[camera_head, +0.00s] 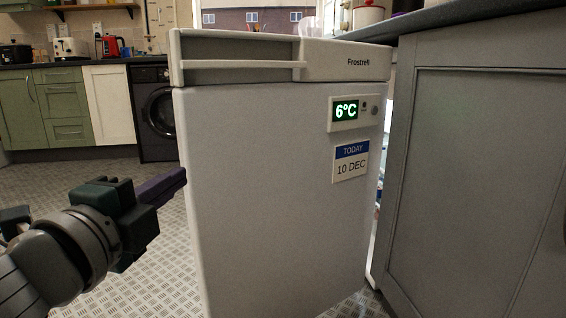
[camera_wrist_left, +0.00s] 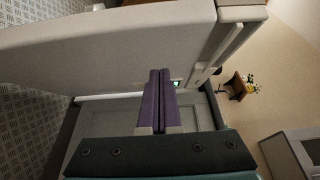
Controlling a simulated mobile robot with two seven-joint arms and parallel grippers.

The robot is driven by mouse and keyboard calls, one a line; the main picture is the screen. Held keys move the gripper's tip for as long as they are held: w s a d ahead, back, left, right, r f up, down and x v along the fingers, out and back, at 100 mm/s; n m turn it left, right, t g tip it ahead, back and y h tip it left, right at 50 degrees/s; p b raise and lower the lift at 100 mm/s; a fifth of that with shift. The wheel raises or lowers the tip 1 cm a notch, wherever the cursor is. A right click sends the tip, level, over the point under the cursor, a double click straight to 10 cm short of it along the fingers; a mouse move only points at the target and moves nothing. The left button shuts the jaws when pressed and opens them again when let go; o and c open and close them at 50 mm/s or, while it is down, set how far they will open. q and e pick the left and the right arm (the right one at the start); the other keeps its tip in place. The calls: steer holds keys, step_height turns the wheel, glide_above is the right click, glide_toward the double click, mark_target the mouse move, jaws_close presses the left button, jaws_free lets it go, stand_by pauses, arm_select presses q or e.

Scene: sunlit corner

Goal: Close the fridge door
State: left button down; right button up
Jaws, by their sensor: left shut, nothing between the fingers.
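The white fridge door (camera_head: 262,190) stands in the middle of the head view, with a recessed grip along its upper left, a "6°C" display and a date card. It is ajar: a narrow bright gap (camera_head: 379,215) shows along its right edge. My left gripper (camera_head: 180,180) is shut and empty, its purple fingers pointing at the door's left edge at about mid-height. In the left wrist view its closed fingers (camera_wrist_left: 160,82) overlap the pale door (camera_wrist_left: 150,45); I cannot tell whether they touch it. My right gripper is not in view.
A grey cabinet (camera_head: 480,170) under a dark worktop (camera_head: 450,17) stands close to the right of the door. Green cupboards (camera_head: 60,105) and a washing machine (camera_head: 155,110) are at the back left. The patterned floor (camera_head: 100,170) left of the door is clear.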

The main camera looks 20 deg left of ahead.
arm_select(q)
steer(key=b, duration=0.2)
glide_toward(203, 150)
steer(key=w+d, duration=0.2)
steer(key=w, duration=0.1)
steer(key=shift+w+a+f+b, duration=0.1)
steer(key=shift+w+a+b, duration=0.55)
steer(key=shift+w+a, duration=0.7)
steer(key=shift+a, duration=0.1)
